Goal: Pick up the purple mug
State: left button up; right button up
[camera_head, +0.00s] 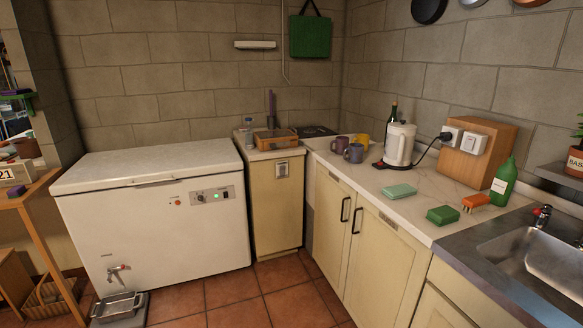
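Three mugs stand close together on the counter (410,203), near its back corner. The front one is a bluish-purple mug (354,154). Behind it to the left is a duller, mauve-brown mug (340,145). A yellow mug (363,140) stands behind to the right. At this size I cannot tell for sure which of the two darker mugs is the purple one. Neither of my grippers is in view.
A white kettle (399,145) and dark bottle (392,114) stand right of the mugs. The floor (235,295) before the cabinets is clear.

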aim_at(341, 142)
jog(key=i+z, duration=0.15)
jog(key=i, duration=0.65)
jog(key=i+j+z, duration=0.15)
jog(key=i, duration=0.6)
jog(key=j, duration=0.1)
